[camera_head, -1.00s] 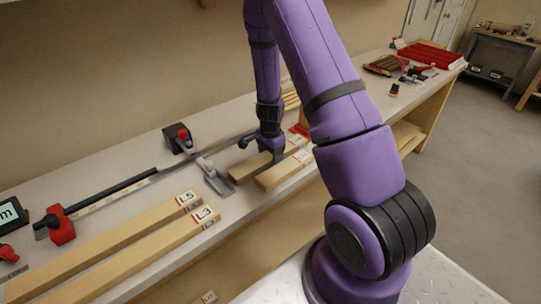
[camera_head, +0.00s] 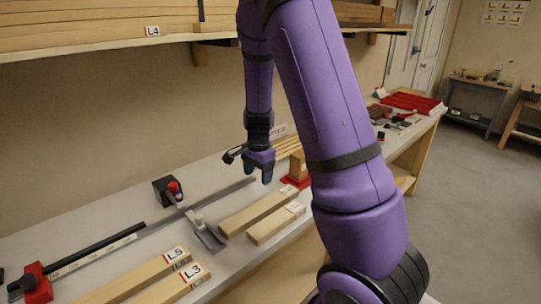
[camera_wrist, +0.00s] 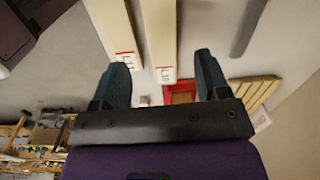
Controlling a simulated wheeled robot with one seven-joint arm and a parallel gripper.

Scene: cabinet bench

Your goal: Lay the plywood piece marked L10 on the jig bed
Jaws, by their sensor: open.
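Two short pale wooden pieces lie side by side on the bench, a back one (camera_head: 252,214) and a front one (camera_head: 274,224). Each has a red-edged label at its right end; I cannot read L10 surely on either. In the wrist view they are a left piece (camera_wrist: 112,25) and a right piece (camera_wrist: 159,35). My gripper (camera_head: 258,176) is open and empty above the back piece's labelled end. In the wrist view its fingers (camera_wrist: 161,62) spread either side of the right piece's end, without visible contact. I cannot identify the jig bed for certain.
A wooden block (camera_head: 299,165) stands by a red part (camera_head: 293,182) beyond the pieces. Slatted wood (camera_head: 288,147) lies behind. Longer boards L5 (camera_head: 150,274) and L3 (camera_head: 180,288), a grey metal tool (camera_head: 207,236) and a long clamp bar (camera_head: 110,240) lie left. A shelf (camera_head: 100,42) hangs above.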

